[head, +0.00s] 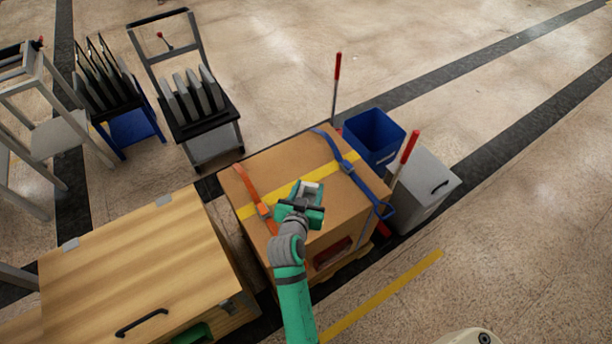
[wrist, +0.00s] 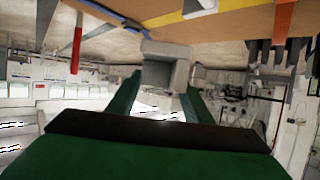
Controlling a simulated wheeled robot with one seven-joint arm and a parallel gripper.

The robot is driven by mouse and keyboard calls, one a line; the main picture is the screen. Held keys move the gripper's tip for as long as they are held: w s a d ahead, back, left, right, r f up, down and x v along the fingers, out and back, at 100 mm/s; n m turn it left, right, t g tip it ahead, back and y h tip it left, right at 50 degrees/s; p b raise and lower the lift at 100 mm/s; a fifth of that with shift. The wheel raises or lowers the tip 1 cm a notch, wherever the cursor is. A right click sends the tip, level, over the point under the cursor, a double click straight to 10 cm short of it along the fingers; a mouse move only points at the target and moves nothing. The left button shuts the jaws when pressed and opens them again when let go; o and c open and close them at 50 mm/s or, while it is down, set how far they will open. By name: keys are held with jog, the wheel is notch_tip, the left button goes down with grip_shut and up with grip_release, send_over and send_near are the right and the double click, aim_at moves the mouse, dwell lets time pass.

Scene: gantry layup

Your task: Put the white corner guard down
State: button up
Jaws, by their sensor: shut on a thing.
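The white corner guard (head: 312,186) is in my gripper (head: 304,196), over the top of the brown carton (head: 265,165). In the wrist view the pale grey-white guard (wrist: 166,70) sits between the green fingers (wrist: 158,92), which are shut on it. The carton top (wrist: 235,22) shows just beyond it at the top of that view. I cannot tell whether the guard touches the carton. My gripper hides part of the guard and of the carton top in the head view.
An orange strap (head: 254,197) and a blue strap (head: 352,169) cross the carton, with yellow tape (head: 322,172) between. A wooden-topped cabinet (head: 140,265) stands left. A blue bin (head: 374,136), a grey box (head: 427,186) and red-handled poles (head: 409,147) stand right.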

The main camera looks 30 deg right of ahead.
jog(key=w+d+f, duration=0.1)
jog(key=d+f, duration=0.2)
jog(key=d, duration=0.1)
jog(key=w+d+f, duration=0.2)
jog(key=d, duration=0.2)
jog(key=w+d+f, duration=0.1)
jog(key=d+f, duration=0.2)
jog(key=d, duration=0.1)
jog(key=shift+w+f, duration=0.2)
jog(key=shift+f, duration=0.1)
jog(key=shift+w+d+f, duration=0.15)
jog(key=shift+w+f, duration=0.05)
jog(key=shift+f, duration=0.15)
jog(key=shift+d+f, duration=0.15)
jog(key=shift+f, duration=0.75)
jog(key=shift+d+f, duration=0.15)
jog(key=shift+f, duration=0.7)
jog(key=shift+f, duration=0.1)
jog(key=o, duration=1)
